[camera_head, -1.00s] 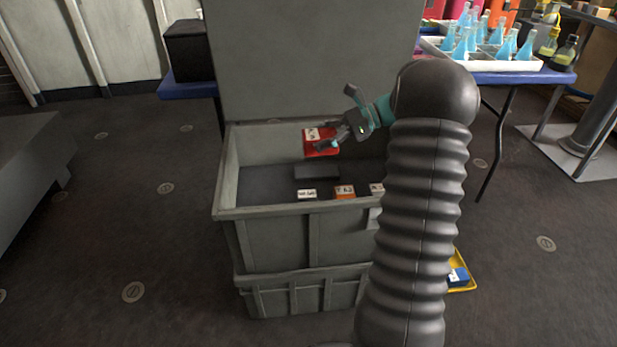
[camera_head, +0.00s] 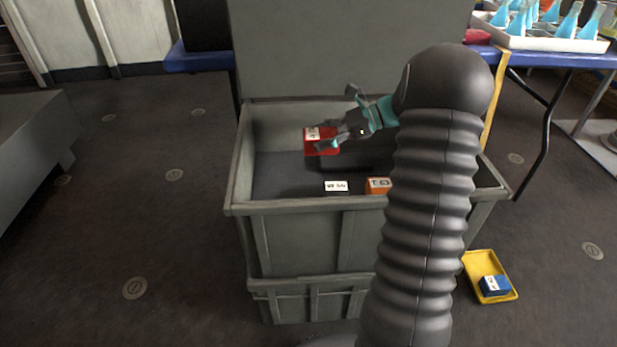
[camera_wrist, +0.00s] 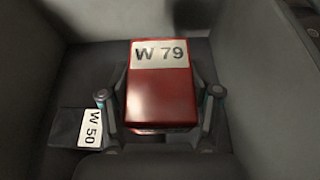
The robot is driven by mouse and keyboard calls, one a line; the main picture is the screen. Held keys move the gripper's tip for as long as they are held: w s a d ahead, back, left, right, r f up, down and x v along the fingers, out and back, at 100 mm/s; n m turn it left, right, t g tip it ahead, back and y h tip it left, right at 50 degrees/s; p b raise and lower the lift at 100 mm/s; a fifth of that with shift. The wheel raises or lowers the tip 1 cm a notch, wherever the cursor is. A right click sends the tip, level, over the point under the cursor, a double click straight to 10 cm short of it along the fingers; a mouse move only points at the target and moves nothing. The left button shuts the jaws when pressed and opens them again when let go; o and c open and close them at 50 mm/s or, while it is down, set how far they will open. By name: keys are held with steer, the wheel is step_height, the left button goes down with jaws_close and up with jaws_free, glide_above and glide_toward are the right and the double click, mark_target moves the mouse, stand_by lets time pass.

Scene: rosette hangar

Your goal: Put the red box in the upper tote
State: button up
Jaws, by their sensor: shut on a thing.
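A red box (camera_head: 320,141) with a white label is between the fingers of my gripper (camera_head: 342,128). In the wrist view the red box (camera_wrist: 161,92) shows its label "W 79", and the fingertips (camera_wrist: 160,104) press on its left and right sides. The upper tote (camera_head: 292,207) is a grey open bin stacked on another grey tote (camera_head: 312,303). The red box is over the tote's inside, toward its back left. I cannot tell whether it touches the tote floor.
A dark box labelled "W 50" (camera_wrist: 76,127) and an orange box (camera_head: 378,186) are in the upper tote. A tall grey panel (camera_head: 345,50) rises behind it. A yellow tray (camera_head: 507,293) with a blue box (camera_head: 494,286) lies at the right. Tables stand behind.

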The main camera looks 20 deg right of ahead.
steer(key=b, duration=0.1)
glide_above(296, 183)
step_height(296, 183, down, 5)
steer(key=shift+r, duration=0.15)
steer(key=shift+f+b, duration=0.55)
steer(key=shift+f, duration=1.45)
steer(key=shift+f, duration=0.15)
steer(key=o, duration=1.3)
steer(key=shift+r, duration=0.2)
steer(key=p+v, duration=0.1)
steer(key=v, duration=1)
steer(key=shift+d+r+p, duration=0.15)
steer(key=shift+d+p, duration=0.25)
